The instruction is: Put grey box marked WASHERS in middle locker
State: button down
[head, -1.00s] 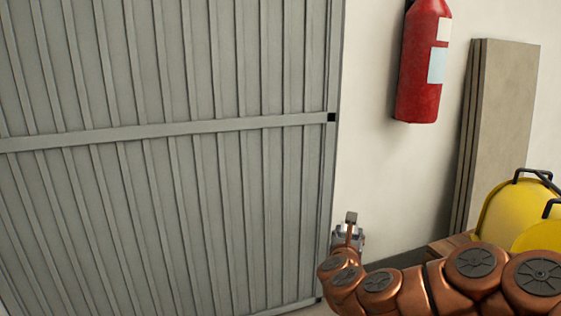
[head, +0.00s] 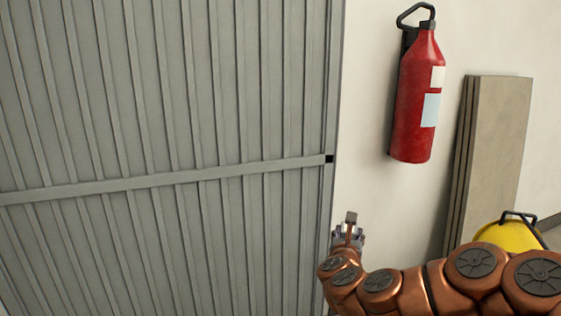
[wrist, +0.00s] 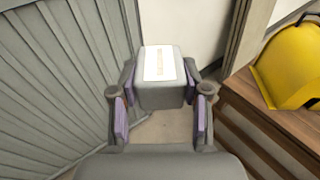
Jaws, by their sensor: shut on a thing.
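My gripper (wrist: 161,112) is shut on a small grey box (wrist: 147,92) with a white label on top, seen in the wrist view. The label's print is too small to read. The box sits between the two purple-padded fingers, clear of the floor. In the head view my gripper (head: 348,235) is at the lower middle, in front of the white wall and just right of the grey slatted panel. A small grey end shows above it there. No locker can be made out in either view.
A large grey ribbed panel (head: 160,120) fills the left. A red fire extinguisher (head: 417,110) hangs on the white wall, with boards (head: 495,150) leaning to its right. A yellow rounded object (wrist: 293,72) rests on a brown wooden surface (wrist: 250,110) at right.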

jog(key=shift+r+p, duration=0.9)
jog(key=shift+r, duration=0.55)
jog(key=shift+s+a+f, duration=0.15)
jog(key=shift+a+f, duration=0.1)
jog(key=shift+f, duration=0.55)
jog(key=shift+s+d+f, duration=0.1)
jog(key=shift+s+f, duration=0.05)
jog(key=shift+f, duration=0.1)
